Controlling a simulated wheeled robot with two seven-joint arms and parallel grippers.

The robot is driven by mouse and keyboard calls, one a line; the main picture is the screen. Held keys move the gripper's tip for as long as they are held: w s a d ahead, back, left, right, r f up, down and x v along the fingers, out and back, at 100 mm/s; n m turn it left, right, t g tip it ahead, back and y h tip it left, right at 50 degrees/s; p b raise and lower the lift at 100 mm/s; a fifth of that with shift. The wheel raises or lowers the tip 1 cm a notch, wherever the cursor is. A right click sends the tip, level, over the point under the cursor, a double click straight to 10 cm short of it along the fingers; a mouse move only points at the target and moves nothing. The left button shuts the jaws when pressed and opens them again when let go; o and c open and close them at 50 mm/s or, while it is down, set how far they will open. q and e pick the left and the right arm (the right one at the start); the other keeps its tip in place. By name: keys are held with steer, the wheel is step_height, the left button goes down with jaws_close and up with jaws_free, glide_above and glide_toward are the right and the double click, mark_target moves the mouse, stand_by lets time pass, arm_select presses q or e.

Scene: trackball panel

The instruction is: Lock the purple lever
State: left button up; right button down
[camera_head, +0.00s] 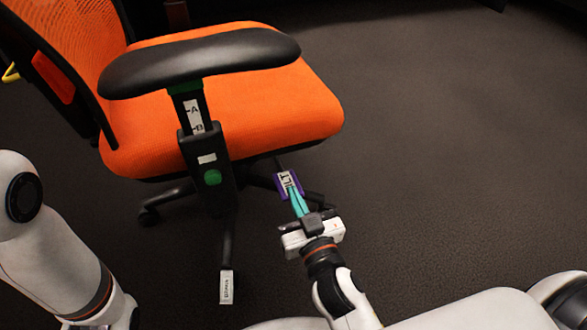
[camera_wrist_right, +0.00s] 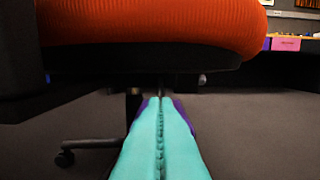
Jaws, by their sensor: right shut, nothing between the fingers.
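The purple lever (camera_head: 289,186) sticks out from under the orange chair seat (camera_head: 265,110), with a white label on its flat end. My right gripper (camera_head: 293,192) has teal fingers, shut together, with the tips at the lever's near end. In the right wrist view the shut fingers (camera_wrist_right: 160,105) cover most of the lever, and purple edges (camera_wrist_right: 180,104) show beside the tips. I cannot tell whether the tips touch it. My left arm shows at the left, but its gripper is out of view.
The black armrest (camera_head: 200,60) and its support with a green button (camera_head: 212,177) stand left of the lever. A labelled chair leg (camera_head: 226,287) reaches toward me. The dark carpet (camera_head: 450,150) at the right is clear.

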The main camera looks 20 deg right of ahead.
steer(key=shift+s+f+g, duration=0.2)
steer(key=shift+f+g, duration=0.1)
steer(key=shift+f, duration=0.65)
steer(key=s+r+b, duration=0.1)
steer(key=s, duration=0.6)
steer(key=shift+r+b, duration=0.35)
steer(key=shift+b, duration=0.05)
steer(key=shift+d, duration=0.1)
